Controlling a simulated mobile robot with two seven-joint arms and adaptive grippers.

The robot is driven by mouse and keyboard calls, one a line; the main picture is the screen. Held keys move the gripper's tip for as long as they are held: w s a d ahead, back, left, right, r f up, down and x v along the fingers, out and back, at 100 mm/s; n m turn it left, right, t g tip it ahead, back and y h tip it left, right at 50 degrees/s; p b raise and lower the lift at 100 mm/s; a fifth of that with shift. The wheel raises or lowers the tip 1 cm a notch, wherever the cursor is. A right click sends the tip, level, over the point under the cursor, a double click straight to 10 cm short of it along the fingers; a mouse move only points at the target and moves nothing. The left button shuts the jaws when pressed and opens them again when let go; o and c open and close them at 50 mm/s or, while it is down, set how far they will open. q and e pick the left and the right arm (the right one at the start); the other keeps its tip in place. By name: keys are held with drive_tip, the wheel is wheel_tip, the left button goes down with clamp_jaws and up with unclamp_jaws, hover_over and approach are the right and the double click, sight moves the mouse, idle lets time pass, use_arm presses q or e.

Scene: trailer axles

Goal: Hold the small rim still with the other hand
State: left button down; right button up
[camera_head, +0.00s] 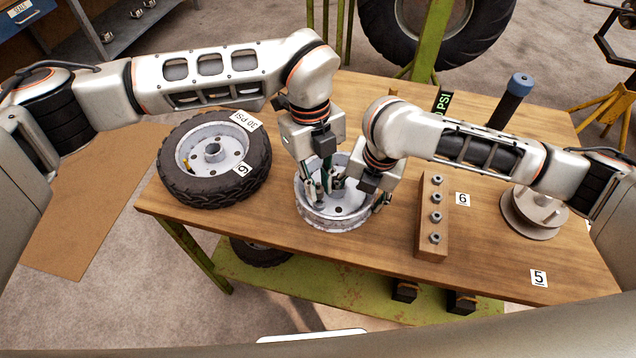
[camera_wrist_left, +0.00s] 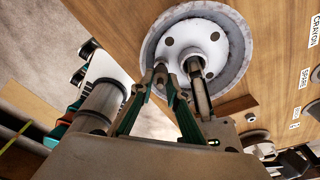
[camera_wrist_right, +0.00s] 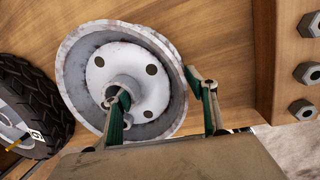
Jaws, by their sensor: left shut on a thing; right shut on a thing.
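The small rim (camera_head: 333,216), a round grey metal wheel with a hub and bolt holes, lies on the wooden table near its front edge. It also shows in the left wrist view (camera_wrist_left: 236,62) and in the right wrist view (camera_wrist_right: 75,72). My right gripper (camera_wrist_right: 165,92) is shut on the rim's side wall, one finger inside the rim and one outside. My left gripper (camera_wrist_left: 176,68) reaches down into the rim beside the hub (camera_wrist_left: 192,62). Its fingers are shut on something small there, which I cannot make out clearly.
A tyre (camera_head: 215,195) mounted on a rim lies close to the left. A wooden block (camera_head: 432,245) with several nuts stands to the right of the rim. A stacked disc stand (camera_head: 525,225) is farther right.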

sight(319, 185)
use_arm(q)
drive_tip(key=shift+s+r, duration=0.1)
drive_tip(key=shift+r, duration=2.15)
use_arm(e)
drive_tip(key=shift+s+d+f, duration=0.1)
drive_tip(key=shift+s+f, duration=0.1)
drive_tip(key=shift+f, duration=0.1)
use_arm(q)
drive_tip(key=shift+d, duration=0.1)
use_arm(e)
drive_tip(key=o, duration=1.4)
drive_tip(key=shift+o, duration=0.2)
drive_tip(key=shift+w, duration=0.1)
drive_tip(key=shift+r, duration=0.2)
